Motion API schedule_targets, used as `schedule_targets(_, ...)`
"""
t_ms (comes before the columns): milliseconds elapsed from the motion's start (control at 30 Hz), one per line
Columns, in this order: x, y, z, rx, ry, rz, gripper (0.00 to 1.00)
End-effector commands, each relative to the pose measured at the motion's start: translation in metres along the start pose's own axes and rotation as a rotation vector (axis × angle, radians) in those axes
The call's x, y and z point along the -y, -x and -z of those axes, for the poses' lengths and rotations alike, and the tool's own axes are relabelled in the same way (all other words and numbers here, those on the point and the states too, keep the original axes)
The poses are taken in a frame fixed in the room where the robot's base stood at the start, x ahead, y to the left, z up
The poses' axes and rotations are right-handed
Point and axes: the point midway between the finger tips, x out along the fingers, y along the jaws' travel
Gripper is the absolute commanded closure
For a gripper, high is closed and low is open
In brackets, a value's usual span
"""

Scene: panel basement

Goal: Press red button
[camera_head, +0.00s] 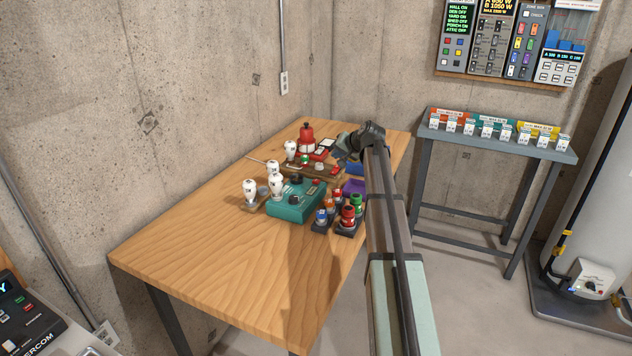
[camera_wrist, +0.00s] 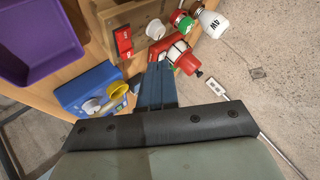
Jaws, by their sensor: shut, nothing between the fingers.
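Several red parts are in view, and I cannot tell for certain which is the red button. A red rectangular piece (camera_wrist: 123,42) lies against a wooden block in the wrist view. Beside it is a red device with a domed top (camera_wrist: 188,64); it stands at the back of the table in the head view (camera_head: 306,140). A small red part also shows on the teal box (camera_head: 297,203). My gripper (camera_wrist: 160,66) is shut and empty, its fingers pointing toward the red device and the wooden block. In the head view my gripper (camera_head: 341,156) is right of the red device, its tips hard to make out.
White bulbs (camera_head: 249,189) stand on and near wooden boards. Red, green and blue capped pieces (camera_head: 348,216) stand at the front right. A blue box (camera_wrist: 92,92) and purple tray (camera_wrist: 35,45) lie near my gripper. The table's (camera_head: 200,255) near left part is clear.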

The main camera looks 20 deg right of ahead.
Motion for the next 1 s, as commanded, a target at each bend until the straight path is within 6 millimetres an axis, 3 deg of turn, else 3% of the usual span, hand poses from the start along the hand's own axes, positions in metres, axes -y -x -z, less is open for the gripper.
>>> schedule_targets(33, 0.018, 0.003, -0.005, 0.03, 0.027, 0.004, 1.0)
schedule_targets(100, 0.037, 0.007, -0.012, 0.068, 0.058, 0.005, 1.0)
schedule_targets(333, 0.072, 0.017, -0.028, 0.146, 0.119, 0.005, 1.0)
schedule_targets(533, 0.079, 0.019, -0.032, 0.162, 0.132, 0.004, 1.0)
schedule_targets(1000, 0.073, 0.014, -0.037, 0.161, 0.13, 0.004, 1.0)
